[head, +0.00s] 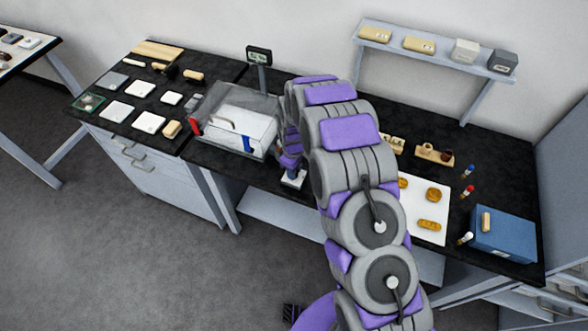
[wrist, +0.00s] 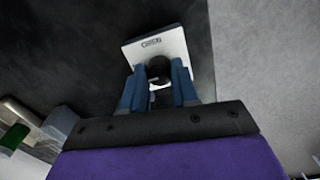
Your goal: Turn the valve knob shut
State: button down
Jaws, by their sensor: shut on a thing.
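The valve knob (wrist: 158,66) is a dark round knob in front of a white plate (wrist: 150,44) with a small label, seen in the wrist view. My gripper (wrist: 159,74) has its two blue fingers on either side of the knob and is shut on it. In the head view the white plate (head: 295,179) shows at the bench's front edge, below my gripper (head: 289,172). My arm and gripper hide the knob there. The knob's turn angle cannot be told.
A clear case with a white box (head: 237,127) stands just left of my gripper. A white sheet (head: 428,207) with golden pieces, small bottles (head: 464,238) and a blue box (head: 503,233) lie to the right. A wall shelf (head: 435,50) is behind. Floor in front is free.

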jog(key=c, duration=0.8)
grip_release()
jog(key=shift+c, duration=0.2)
notch_tip(320, 180, up, 17)
jog(key=p, duration=0.1)
jog(key=shift+a+r, duration=0.15)
